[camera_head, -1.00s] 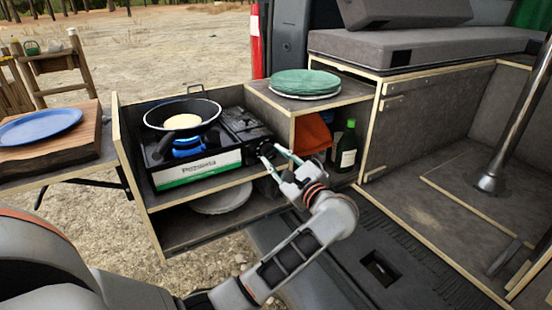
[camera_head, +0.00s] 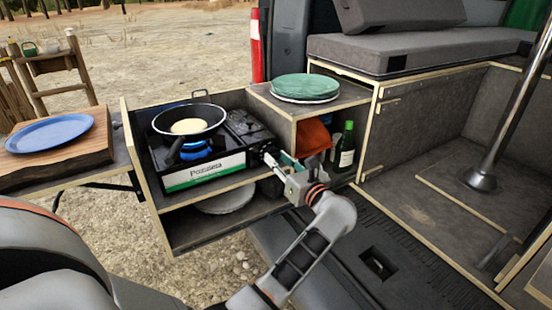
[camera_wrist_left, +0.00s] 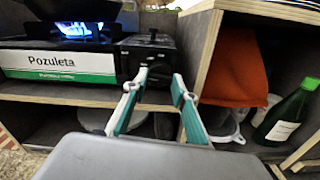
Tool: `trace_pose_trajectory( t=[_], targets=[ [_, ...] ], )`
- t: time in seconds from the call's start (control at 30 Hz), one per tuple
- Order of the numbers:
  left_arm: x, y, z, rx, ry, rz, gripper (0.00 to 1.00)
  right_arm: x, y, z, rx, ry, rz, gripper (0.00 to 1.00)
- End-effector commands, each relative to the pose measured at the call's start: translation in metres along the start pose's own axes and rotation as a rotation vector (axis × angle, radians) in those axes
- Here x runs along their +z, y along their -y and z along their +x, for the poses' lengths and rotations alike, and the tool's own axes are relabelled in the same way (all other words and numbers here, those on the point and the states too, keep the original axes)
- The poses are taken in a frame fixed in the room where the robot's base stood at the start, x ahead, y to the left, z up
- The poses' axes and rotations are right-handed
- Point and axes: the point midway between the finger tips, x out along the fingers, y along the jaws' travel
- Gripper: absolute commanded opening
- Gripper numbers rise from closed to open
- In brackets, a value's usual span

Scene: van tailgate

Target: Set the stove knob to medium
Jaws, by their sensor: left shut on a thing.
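The stove (camera_head: 205,170) is a black gas burner with a white and green "Pozuleta" front, standing on the upper shelf of the wooden pull-out unit. A blue flame burns under the pan. My left gripper (camera_head: 274,158) is at the right end of the stove's front, shut on the stove knob. In the left wrist view the two fingers (camera_wrist_left: 164,80) reach to the dark front below the stove's black right-hand section (camera_wrist_left: 148,48). The knob is mostly hidden between the fingertips, so its setting cannot be read. My right gripper is not in view.
A black pan (camera_head: 211,120) with a pale round food sits on the burner. Green plates (camera_head: 305,86) lie on the shelf to the right. An orange cloth (camera_head: 313,137) and a green bottle (camera_head: 346,148) stand close right of the gripper. A blue plate (camera_head: 48,133) lies at left.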

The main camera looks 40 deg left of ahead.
Motion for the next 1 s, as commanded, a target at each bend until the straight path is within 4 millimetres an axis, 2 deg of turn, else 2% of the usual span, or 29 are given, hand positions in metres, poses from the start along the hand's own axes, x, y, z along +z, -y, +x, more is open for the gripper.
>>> trace_pose_trajectory(
  t=[0.43, 1.0],
  targets=[
    [0.0012, -0.0003, -0.0003, 0.0, -0.001, 0.241, 0.05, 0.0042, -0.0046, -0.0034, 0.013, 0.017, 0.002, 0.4],
    [-0.0013, 0.0, -0.0003, 0.0, -0.001, 0.284, 0.05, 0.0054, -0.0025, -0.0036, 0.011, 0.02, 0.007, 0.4]
  ],
)
